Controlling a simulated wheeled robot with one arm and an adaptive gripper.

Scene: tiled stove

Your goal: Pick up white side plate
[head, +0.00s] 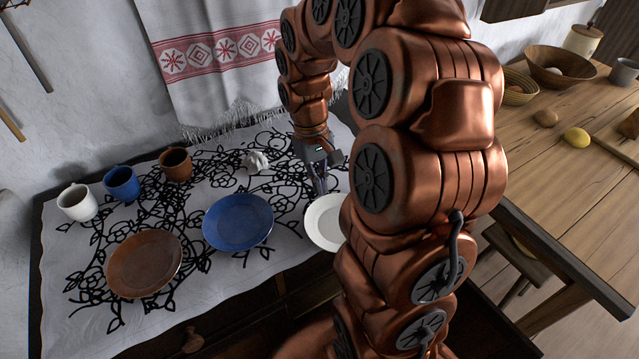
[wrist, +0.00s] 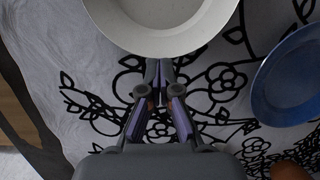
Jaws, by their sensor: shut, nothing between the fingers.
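The white side plate (head: 324,222) lies on the patterned cloth, at the right of the row of plates in the head view, partly hidden behind my arm. In the wrist view the white side plate (wrist: 163,38) fills the top middle, cut off by the frame edge. My gripper (head: 320,190) points down at the plate's far rim. In the wrist view my gripper (wrist: 159,66) is shut and empty, its fingertips at the rim's edge. I cannot tell whether they touch it.
A blue plate (head: 238,222) and a brown plate (head: 144,264) lie to the left. White (head: 77,203), blue (head: 122,183) and brown (head: 176,164) mugs stand behind them. A garlic-like white bulb (head: 255,161) lies near my gripper. A wooden table (head: 560,190) stands at right.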

